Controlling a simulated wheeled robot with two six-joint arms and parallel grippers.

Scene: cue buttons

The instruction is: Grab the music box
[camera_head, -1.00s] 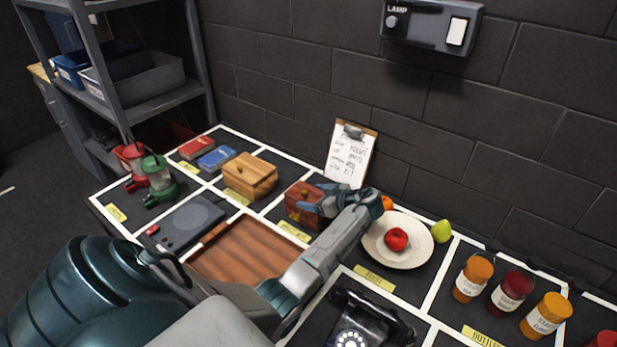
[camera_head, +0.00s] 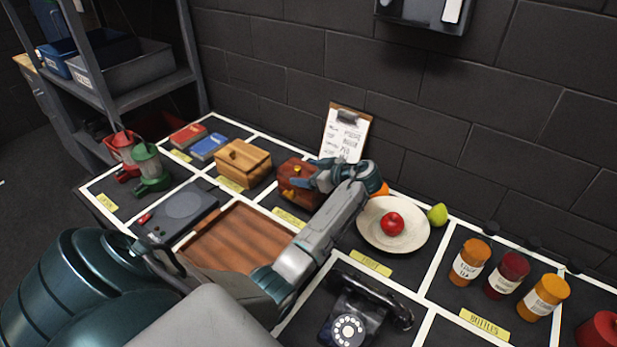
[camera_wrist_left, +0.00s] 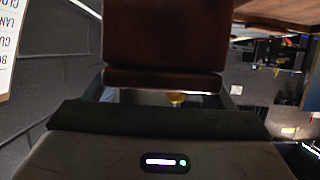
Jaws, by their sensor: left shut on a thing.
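The music box appears to be the reddish-brown wooden box (camera_head: 292,176) with a brass-coloured knob, behind the middle of the table. My left gripper (camera_head: 318,178) reaches it from the right and is shut on it. The gripper covers the box's right part. In the left wrist view the brown box (camera_wrist_left: 168,40) fills the top middle, in front of the gripper, with a gold knob (camera_wrist_left: 177,98) between the fingers. The box seems slightly above the table; its underside is not clear. My right gripper is not in view.
A light wooden box (camera_head: 245,160) stands to the left, and a plate (camera_head: 375,237) with a red apple (camera_head: 392,223) to the right. A clipboard (camera_head: 345,135) leans on the wall behind. A black telephone (camera_head: 350,322) and a wooden tray (camera_head: 235,245) lie nearer.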

